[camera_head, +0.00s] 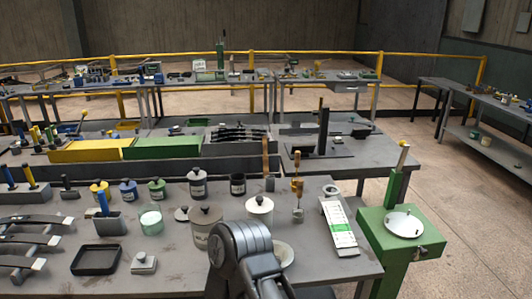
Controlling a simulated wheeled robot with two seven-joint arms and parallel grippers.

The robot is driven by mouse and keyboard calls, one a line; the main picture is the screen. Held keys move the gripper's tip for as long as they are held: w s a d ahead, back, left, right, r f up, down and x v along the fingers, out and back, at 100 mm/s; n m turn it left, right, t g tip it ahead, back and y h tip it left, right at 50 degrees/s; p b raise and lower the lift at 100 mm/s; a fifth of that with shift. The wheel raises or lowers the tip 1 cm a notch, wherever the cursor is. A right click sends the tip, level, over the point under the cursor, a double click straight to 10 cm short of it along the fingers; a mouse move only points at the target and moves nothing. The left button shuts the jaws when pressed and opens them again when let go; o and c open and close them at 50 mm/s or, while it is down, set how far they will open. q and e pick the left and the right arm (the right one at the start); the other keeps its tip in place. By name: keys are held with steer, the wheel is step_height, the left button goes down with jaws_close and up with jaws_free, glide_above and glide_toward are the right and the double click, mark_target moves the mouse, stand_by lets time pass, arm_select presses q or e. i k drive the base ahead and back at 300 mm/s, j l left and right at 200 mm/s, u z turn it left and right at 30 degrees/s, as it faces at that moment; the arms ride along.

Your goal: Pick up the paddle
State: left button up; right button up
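I cannot tell for sure which thing is the paddle. A likely one is an upright wooden-handled tool (265,158) with a grey block-like lower end, standing at the back edge of the near workbench (170,265). A shorter tool with an orange-brown handle (297,187) stands to its right. A dark grey link of my own arm rises at the bottom centre and hides part of the bench front. No fingertips of either gripper show, so neither gripper's state can be seen.
Lidded pots crowd the bench middle, including a grey one (205,224) and a white one (260,209). A black tray (97,260) lies front left. A white-green strip (340,228) lies right, beside a green stand (390,240). Open floor (470,210) lies right.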

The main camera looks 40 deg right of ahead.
mark_target(265, 157)
steer(key=l, duration=0.8)
steer(key=i+l+u, duration=0.1)
steer(key=l, duration=0.65)
